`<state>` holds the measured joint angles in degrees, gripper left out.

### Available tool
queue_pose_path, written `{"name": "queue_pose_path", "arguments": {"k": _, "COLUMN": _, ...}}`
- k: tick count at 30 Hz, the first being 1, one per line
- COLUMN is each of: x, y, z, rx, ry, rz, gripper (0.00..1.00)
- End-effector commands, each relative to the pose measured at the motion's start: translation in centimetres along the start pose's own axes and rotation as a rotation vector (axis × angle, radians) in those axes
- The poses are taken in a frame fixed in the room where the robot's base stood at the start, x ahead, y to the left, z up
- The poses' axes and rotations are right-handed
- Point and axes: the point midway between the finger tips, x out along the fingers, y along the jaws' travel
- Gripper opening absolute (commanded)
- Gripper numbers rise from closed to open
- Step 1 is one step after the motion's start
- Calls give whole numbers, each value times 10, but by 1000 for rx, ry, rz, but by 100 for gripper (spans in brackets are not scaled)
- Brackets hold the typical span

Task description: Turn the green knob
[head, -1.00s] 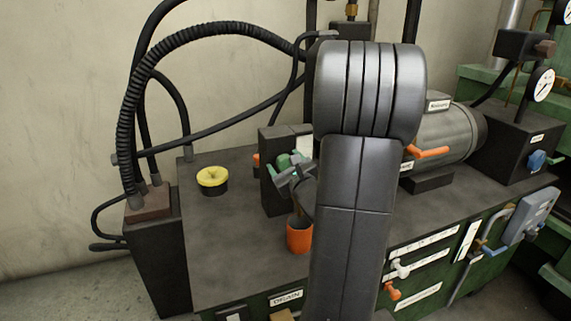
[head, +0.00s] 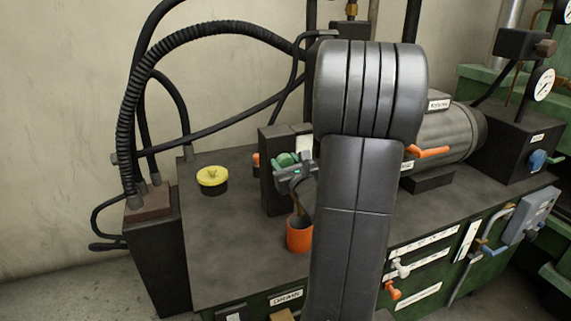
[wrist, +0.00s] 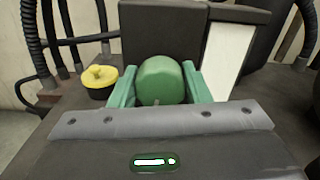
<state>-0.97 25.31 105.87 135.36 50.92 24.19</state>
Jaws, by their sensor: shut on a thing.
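The green knob (wrist: 160,82) sits on the front of a dark upright block (wrist: 163,30), centred in the wrist view. My gripper (wrist: 162,90) has its two green fingers on either side of the knob, shut on it. In the head view the knob (head: 286,160) is small and partly covered by my gripper (head: 292,172). My dark arm hides part of the block and the area to its right.
A yellow cap (head: 212,178) stands on the dark bench top (head: 230,240) left of the block. An orange cup (head: 299,236) is just below my gripper. A motor (head: 450,135) with an orange lever (head: 428,152) is at right. Hoses (head: 128,110) arch at left.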

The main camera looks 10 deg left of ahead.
Motion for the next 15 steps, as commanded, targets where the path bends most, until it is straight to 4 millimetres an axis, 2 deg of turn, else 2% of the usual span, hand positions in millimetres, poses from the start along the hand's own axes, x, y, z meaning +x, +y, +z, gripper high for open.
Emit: {"name": "queue_pose_path", "arguments": {"k": 15, "x": 0, "y": -1, "z": 0, "rx": 432, "ry": 3, "rz": 0, "gripper": 20}}
